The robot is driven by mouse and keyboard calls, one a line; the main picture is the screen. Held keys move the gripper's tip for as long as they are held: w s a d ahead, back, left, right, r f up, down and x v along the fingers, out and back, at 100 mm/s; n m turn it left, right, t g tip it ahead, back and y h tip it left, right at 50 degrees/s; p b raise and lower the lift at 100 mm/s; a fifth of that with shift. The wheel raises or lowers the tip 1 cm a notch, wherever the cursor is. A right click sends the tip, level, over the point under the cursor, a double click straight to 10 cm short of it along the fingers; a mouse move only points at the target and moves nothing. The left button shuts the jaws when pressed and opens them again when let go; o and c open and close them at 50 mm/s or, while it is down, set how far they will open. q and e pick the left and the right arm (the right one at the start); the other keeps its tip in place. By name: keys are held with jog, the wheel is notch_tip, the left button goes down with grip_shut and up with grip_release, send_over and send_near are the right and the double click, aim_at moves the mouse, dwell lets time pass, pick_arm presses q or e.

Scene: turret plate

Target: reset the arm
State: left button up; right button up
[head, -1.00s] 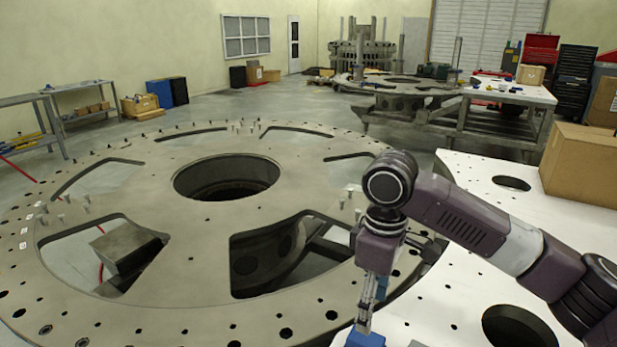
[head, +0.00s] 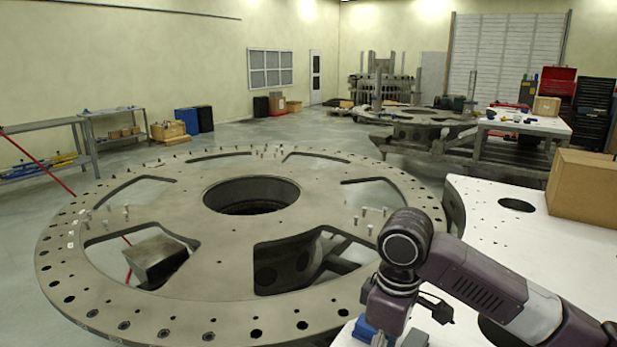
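My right arm comes in from the lower right, its wrist joint over the gap between the turret plate (head: 205,225) and the white table. My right gripper (head: 378,336) hangs below the wrist at the bottom edge of the picture. Its fingertips are cut off or hidden, so I cannot tell whether it is open or shut. A blue part (head: 364,329) shows beside it; I cannot tell whether it is touched or held. The turret plate is a large grey disc with a round centre hole and several cut-outs. My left arm and gripper are not in view.
A white table (head: 490,225) with round holes stands on the right, bearing a cardboard box (head: 583,186). Several upright bolts stand on the plate. A metal shelf (head: 45,130) stands at the far left. Open floor (head: 30,230) lies left of the plate.

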jog(key=s+a+f+m+t+y, duration=0.1)
jog(key=s+a+f+y, duration=0.1)
jog(key=s+a+f, duration=0.4)
jog(key=s+a+f+m+t+y, duration=0.1)
jog(key=s+a+f+y, duration=0.2)
jog(key=f, duration=0.6)
jog(key=s+d+f+m+t+h, duration=0.1)
jog(key=s+d+f+m+h, duration=0.25)
jog(key=s+d, duration=0.4)
jog(key=s+d+f+m+h, duration=0.2)
jog(key=s+d+f+m, duration=0.2)
jog(key=s+d, duration=0.4)
notch_tip(320, 180, down, 28)
jog(key=s+d+g, duration=0.1)
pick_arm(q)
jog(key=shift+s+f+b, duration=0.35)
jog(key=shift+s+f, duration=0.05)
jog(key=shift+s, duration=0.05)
pick_arm(e)
jog(key=s+d+f+g, duration=0.1)
jog(key=s+d+f, duration=0.2)
jog(key=s+f, duration=1.1)
jog(key=s, duration=0.2)
jog(key=shift+s+f, duration=0.3)
jog(key=shift+s, duration=0.05)
